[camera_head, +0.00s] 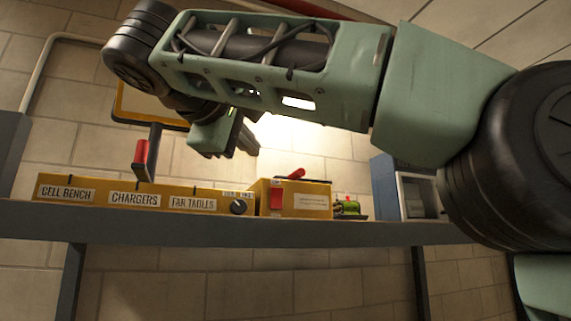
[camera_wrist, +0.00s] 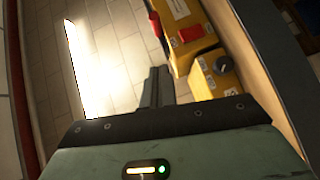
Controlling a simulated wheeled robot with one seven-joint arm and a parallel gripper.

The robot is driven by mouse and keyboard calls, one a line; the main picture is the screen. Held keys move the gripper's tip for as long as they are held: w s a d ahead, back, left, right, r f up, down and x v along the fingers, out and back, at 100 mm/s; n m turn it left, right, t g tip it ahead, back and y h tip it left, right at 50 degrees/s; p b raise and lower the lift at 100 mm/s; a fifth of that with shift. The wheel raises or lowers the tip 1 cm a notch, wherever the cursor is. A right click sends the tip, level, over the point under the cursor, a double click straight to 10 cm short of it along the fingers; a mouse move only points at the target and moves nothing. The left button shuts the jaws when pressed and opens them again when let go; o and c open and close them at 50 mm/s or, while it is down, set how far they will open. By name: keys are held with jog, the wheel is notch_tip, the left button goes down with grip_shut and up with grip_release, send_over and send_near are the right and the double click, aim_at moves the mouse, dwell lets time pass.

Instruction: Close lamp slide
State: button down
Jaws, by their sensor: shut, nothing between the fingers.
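A row of yellow control boxes (camera_head: 110,190) stands on a grey shelf, labelled CELL BENCH, CHARGERS and FAR TABLES. The FAR TABLES part has a black round knob (camera_head: 238,207), which also shows in the wrist view (camera_wrist: 223,65). A dark upright with a red grip (camera_head: 141,160) rises from the row. I cannot tell which part is the lamp slide. My gripper (camera_head: 243,142) hangs above the shelf, apart from the boxes. In the wrist view its dark fingers (camera_wrist: 156,86) are together and empty, beside the yellow boxes.
A yellow box with a red switch (camera_head: 276,199) stands right of the knob. Further right are a small green device (camera_head: 347,208) and a blue-grey cabinet (camera_head: 416,196). A yellow-framed panel (camera_head: 135,105) is partly hidden behind my arm. Bright light falls on the tiled wall.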

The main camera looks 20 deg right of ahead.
aim_at(292, 174)
jog(key=w+d+p, duration=0.1)
jog(key=d, duration=0.1)
jog(key=w+d+f, duration=0.1)
jog(key=d, duration=0.2)
jog(key=w+d+p, duration=0.1)
jog(key=w+d, duration=0.1)
jog(key=d, duration=0.1)
jog(key=shift+f+p, duration=0.3)
jog(key=d+b, duration=0.4)
jog(key=d, duration=0.3)
jog(key=shift+f, duration=0.1)
jog(key=shift+d+r, duration=0.1)
jog(key=shift+r, duration=0.1)
